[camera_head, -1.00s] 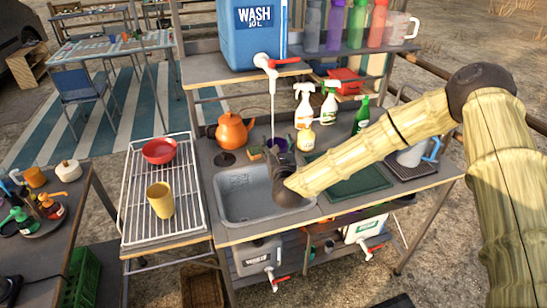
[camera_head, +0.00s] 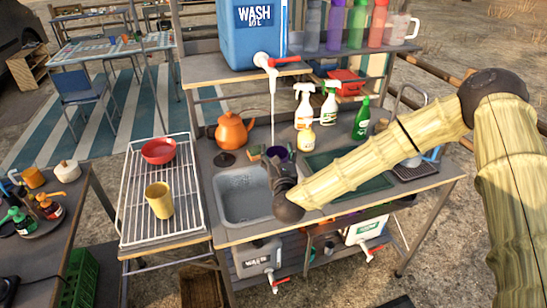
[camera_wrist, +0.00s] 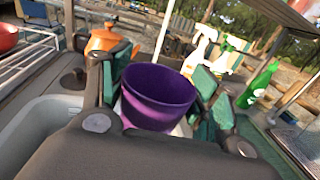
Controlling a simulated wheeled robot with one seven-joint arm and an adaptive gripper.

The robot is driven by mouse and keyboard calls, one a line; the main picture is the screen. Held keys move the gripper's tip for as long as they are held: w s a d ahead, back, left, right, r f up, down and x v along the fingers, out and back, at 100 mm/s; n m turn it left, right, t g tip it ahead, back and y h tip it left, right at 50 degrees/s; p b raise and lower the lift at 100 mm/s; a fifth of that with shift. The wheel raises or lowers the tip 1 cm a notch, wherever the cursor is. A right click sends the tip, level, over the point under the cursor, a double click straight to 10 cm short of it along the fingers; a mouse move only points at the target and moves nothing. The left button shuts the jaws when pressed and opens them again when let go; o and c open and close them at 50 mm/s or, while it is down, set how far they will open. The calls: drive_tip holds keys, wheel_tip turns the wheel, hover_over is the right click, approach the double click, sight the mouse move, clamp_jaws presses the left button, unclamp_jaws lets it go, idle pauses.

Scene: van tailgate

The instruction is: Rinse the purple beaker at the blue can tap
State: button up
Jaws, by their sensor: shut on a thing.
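My gripper (camera_head: 280,168) is shut on the purple beaker (camera_head: 280,154) at the back right of the grey sink (camera_head: 240,193). In the wrist view the beaker (camera_wrist: 158,97) sits between the fingers, its open rim in sight. The blue WASH can (camera_head: 252,30) stands on the shelf above, with a red-handled white tap (camera_head: 266,61). A thin pale stream of water (camera_head: 272,105) falls from the tap down to the beaker. Whether it lands inside or just behind the beaker, I cannot tell. My wrist hides part of the sink's right side.
An orange kettle (camera_head: 233,130) stands behind the sink. Spray bottles (camera_head: 329,107) and a green bottle (camera_head: 361,119) stand right of the stream. A wire rack (camera_head: 140,217) at left holds a red bowl (camera_head: 158,151) and a yellow cup (camera_head: 159,200).

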drive_tip(key=shift+s+b, duration=0.3)
drive_tip(key=shift+s, duration=1.25)
drive_tip(key=shift+r, duration=0.1)
drive_tip(key=s+r, duration=0.4)
drive_tip(key=s, duration=0.1)
idle(0.8)
drive_tip(key=shift+d+f, duration=0.1)
idle(0.4)
